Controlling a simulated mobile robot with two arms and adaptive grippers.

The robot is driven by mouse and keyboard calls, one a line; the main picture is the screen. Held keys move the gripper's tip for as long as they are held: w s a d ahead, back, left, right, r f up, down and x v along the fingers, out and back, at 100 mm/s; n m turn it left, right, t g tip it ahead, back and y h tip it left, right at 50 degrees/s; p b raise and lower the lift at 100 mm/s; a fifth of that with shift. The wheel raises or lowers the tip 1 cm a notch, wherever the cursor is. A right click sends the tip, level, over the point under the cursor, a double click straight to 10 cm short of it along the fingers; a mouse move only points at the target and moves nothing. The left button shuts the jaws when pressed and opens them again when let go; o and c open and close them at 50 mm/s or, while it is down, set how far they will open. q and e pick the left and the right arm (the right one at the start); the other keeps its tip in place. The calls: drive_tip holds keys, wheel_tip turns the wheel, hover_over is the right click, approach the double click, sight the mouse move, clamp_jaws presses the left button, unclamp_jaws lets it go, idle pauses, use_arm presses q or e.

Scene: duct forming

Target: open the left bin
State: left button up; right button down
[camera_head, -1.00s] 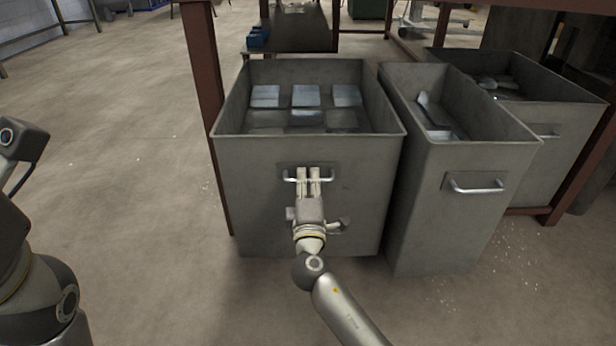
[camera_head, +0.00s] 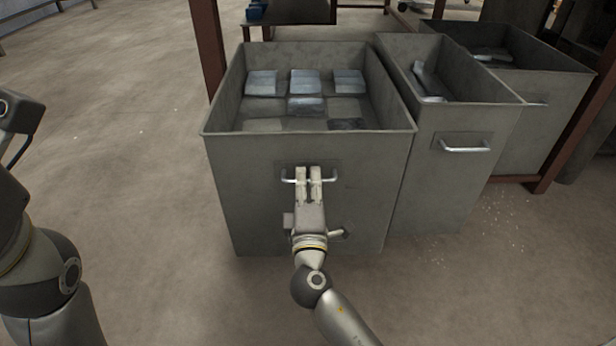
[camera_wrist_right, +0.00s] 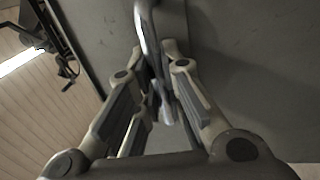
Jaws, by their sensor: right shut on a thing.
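The left bin (camera_head: 250,165) is a grey metal box with an open top, pulled out in front of the bins beside it. Flat metal pieces (camera_head: 305,84) lie inside it. My right gripper (camera_head: 309,177) is shut on the metal bar handle (camera_head: 329,180) on the bin's front face. In the right wrist view the handle (camera_wrist_right: 147,30) runs between the fingers of the gripper (camera_wrist_right: 160,95). My left arm shows at the left edge of the head view, but its gripper is not in view.
A middle bin (camera_head: 455,180) and a right bin (camera_head: 565,90) stand to the right, both with scraps inside. A rust-red frame post (camera_head: 207,45) rises behind the left bin. The floor (camera_head: 130,150) to the left is clear.

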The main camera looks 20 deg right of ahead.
drive_tip(key=c, duration=1.5)
unclamp_jaws()
drive_tip(key=shift+s, duration=0.15)
drive_tip(key=v, duration=1.1)
drive_tip(key=shift+s+a+f, duration=0.1)
drive_tip(key=shift+s+a, duration=0.05)
drive_tip(key=shift+s, duration=0.2)
